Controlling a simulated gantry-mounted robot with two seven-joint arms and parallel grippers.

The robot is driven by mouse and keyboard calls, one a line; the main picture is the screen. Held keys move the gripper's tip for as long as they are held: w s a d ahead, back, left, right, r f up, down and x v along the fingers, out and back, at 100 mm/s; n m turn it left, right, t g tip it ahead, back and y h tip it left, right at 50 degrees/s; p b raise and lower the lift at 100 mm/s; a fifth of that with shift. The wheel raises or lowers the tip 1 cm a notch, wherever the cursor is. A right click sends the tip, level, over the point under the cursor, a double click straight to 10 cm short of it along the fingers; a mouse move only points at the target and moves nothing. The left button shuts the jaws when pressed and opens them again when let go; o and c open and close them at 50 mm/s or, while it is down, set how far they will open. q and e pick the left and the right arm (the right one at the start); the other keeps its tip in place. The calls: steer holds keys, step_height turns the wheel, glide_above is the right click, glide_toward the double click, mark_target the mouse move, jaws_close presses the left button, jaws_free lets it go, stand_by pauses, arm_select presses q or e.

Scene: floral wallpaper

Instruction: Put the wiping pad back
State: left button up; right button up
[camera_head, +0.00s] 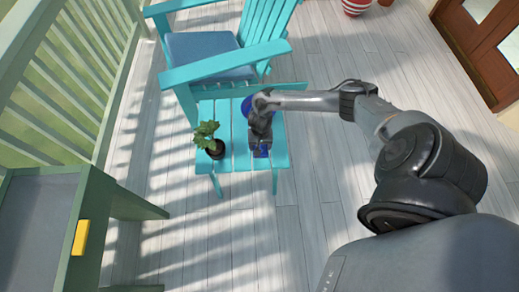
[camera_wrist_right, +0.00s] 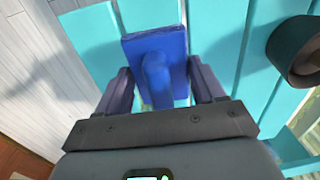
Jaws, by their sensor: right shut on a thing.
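The wiping pad is a blue square pad with a blue handle. In the right wrist view the pad (camera_wrist_right: 135,45) is between my right gripper's fingers, with its handle toward the camera. My right gripper (camera_wrist_right: 162,82) is shut on it. In the head view the right gripper (camera_head: 261,143) points down over the turquoise slatted side table (camera_head: 240,158), near its front right part. A small blue part of the pad (camera_head: 262,153) shows below the fingers. I cannot tell whether the pad touches the table. My left gripper is not in view.
A potted plant (camera_head: 207,137) stands on the table's left side; its dark pot (camera_wrist_right: 298,50) shows at right in the wrist view. A round blue thing (camera_head: 246,103) is partly hidden behind my gripper. A turquoise chair (camera_head: 230,66) stands behind. A yellow block (camera_head: 80,238) is at left.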

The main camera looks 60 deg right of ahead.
steer(key=shift+w+d+f, duration=0.1)
steer(key=shift+w+f, duration=0.1)
steer(key=shift+f, duration=0.05)
step_height(320, 180, down, 3)
steer(key=shift+b, duration=1.15)
steer(key=shift+f, duration=0.35)
steer(key=shift+f, duration=0.1)
steer(key=o, duration=1)
